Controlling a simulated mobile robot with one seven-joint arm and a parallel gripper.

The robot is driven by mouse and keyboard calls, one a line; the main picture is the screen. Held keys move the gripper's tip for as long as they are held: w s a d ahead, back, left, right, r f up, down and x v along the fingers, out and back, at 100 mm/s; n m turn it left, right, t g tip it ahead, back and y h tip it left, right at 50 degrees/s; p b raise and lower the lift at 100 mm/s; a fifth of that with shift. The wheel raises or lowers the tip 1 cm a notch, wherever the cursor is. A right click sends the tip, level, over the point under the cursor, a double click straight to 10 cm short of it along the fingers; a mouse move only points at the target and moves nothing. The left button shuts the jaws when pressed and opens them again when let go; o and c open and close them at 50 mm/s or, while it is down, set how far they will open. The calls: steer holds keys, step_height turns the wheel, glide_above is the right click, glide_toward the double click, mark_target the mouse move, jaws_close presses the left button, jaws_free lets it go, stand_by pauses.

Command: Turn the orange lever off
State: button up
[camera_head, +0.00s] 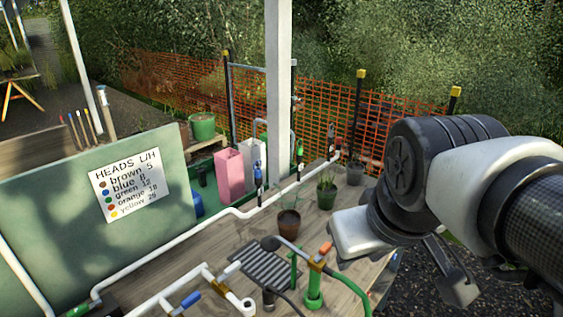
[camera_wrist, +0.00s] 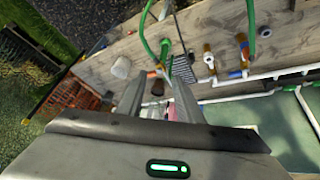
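The orange lever (camera_head: 325,248) sits on top of a brass tap on a green standpipe (camera_head: 314,285), near the front right of the wooden bench in the head view. My gripper (camera_head: 455,285) hangs to the right of it, apart from it, past the bench edge. In the wrist view the two fingers of my gripper (camera_wrist: 159,76) are spread with a gap and nothing between them. A small orange piece (camera_wrist: 151,75) shows beyond the fingertips, close to the green pipe; it looks like the lever, partly blocked by the fingers.
A blue lever (camera_head: 190,299) sits on white pipework at the front. Potted plants (camera_head: 289,222), a black grate (camera_head: 265,268) and a dark shower head (camera_head: 270,243) are near the orange lever. A white post (camera_head: 279,90) rises behind. A sign (camera_head: 130,184) hangs on the green panel.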

steer(key=w+a+f+n+g+h+b, duration=0.2)
steer(key=w+n+b, duration=0.2)
steer(key=w+n, duration=0.85)
steer(key=n+b, duration=0.2)
steer(key=n, duration=1.1)
glide_toward(326, 246)
steer(key=shift+h, duration=0.4)
steer(key=x, duration=0.2)
steer(key=b+x, duration=0.1)
steer(key=x, duration=0.5)
steer(key=shift+w+a+f+b, duration=0.1)
steer(key=shift+a+f+b, duration=0.15)
steer(key=shift+a+b, duration=0.1)
jaws_close()
